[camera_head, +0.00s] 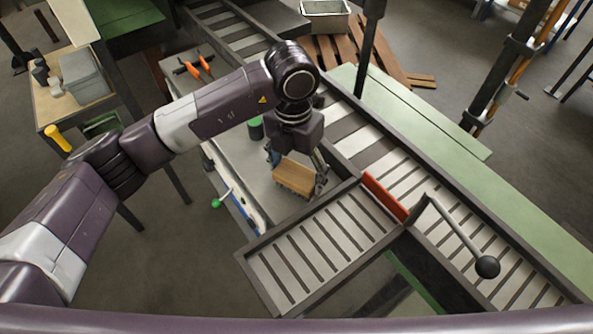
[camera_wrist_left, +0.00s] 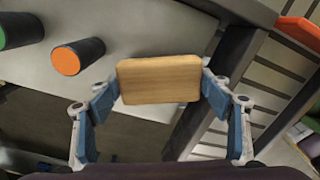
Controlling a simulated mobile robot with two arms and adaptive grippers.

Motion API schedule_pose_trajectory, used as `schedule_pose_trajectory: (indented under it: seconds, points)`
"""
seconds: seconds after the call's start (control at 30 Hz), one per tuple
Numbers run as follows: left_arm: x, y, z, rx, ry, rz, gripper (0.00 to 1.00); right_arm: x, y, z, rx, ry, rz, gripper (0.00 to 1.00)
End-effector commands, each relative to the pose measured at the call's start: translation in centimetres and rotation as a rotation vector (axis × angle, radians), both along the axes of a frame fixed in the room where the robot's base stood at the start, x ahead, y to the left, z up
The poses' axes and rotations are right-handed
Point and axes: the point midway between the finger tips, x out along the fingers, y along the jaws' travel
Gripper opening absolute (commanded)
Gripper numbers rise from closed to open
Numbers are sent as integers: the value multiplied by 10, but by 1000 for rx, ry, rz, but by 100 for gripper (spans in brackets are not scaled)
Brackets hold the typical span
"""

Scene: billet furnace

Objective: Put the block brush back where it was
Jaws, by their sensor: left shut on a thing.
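The block brush (camera_head: 294,178) shows as a wooden block in the head view, over the grey table (camera_head: 235,160) near its edge by the rollers. My left gripper (camera_head: 297,176) is shut on it, with one finger at each side. In the left wrist view the brush (camera_wrist_left: 160,80) sits between the blue fingers of the gripper (camera_wrist_left: 160,92), its flat wooden face toward the camera. Its bristles are hidden. I cannot tell whether the brush touches the table. My right gripper is not in view.
A green-topped cylinder (camera_head: 255,128) stands on the table behind the gripper; an orange-topped one (camera_wrist_left: 66,61) shows in the wrist view. An orange-handled tool (camera_head: 196,67) lies at the back. A red stop plate (camera_head: 385,196) and a ball-ended lever (camera_head: 487,266) stand by the rollers.

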Motion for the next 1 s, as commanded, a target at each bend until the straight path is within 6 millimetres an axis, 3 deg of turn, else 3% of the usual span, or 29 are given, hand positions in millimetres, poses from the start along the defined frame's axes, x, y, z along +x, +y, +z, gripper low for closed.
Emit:
schedule_pose_trajectory:
  seconds: [0.03,0.07,0.13,0.57,1.0]
  points:
    - [0,0,-3,0,0,0,33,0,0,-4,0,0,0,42]
    - [0,0,-3,0,0,0,73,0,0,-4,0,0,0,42]
    - [0,0,-2,0,0,0,79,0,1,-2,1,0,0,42]
    - [1,0,6,0,-2,0,79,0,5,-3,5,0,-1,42]
    - [3,3,97,0,-4,-1,79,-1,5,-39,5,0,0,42]
